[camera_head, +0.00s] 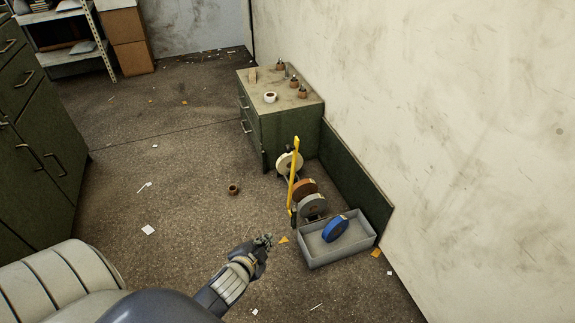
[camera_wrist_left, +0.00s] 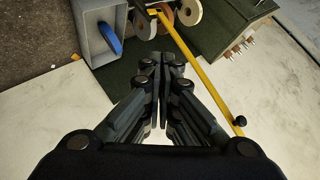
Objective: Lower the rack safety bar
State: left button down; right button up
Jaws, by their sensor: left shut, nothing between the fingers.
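The yellow safety bar (camera_head: 294,172) stands nearly upright at the front of the rack in the head view. The rack holds a white roll (camera_head: 288,163), a brown roll (camera_head: 304,188) and a grey roll (camera_head: 312,206). In the left wrist view the bar (camera_wrist_left: 196,68) runs diagonally, with a dark knob (camera_wrist_left: 239,121) near its lower end. My left gripper (camera_head: 267,240) is shut and empty, left of the grey tray and below the bar in the head view. Its closed fingers (camera_wrist_left: 160,62) show in the wrist view, left of the bar and apart from it. My right gripper is not in view.
A grey tray (camera_head: 345,256) with a blue roll (camera_head: 336,229) stands beside the rack. A green cabinet (camera_head: 288,128) is behind it, against the wall. A small brown roll (camera_head: 233,189) and paper scraps lie on the open floor. Dark green cabinets (camera_head: 38,140) stand at left.

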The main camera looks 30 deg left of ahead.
pick_arm(q)
jog(key=w+a+r+m+t+h+b, duration=0.1)
jog(key=w+r+m+t+h, duration=0.2)
jog(key=w+r+m+t, duration=0.3)
jog(key=shift+w+a+r+m+t+h+b, duration=0.4)
jog(key=shift+r+m+t, duration=0.3)
jog(key=shift+r+m, duration=2.6)
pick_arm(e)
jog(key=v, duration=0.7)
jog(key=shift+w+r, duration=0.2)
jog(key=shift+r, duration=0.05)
pick_arm(q)
jog(key=shift+w+r+n, duration=0.1)
jog(key=shift+r+n, duration=0.5)
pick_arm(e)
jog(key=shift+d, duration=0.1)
pick_arm(q)
jog(key=w+a+b, duration=0.1)
jog(key=w+a, duration=0.1)
jog(key=w, duration=1)
jog(key=shift+w+b, duration=0.3)
jog(key=shift+w, duration=0.1)
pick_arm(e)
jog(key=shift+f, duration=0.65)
pick_arm(q)
jog(key=shift+a+r, duration=0.15)
jog(key=shift+a, duration=0.1)
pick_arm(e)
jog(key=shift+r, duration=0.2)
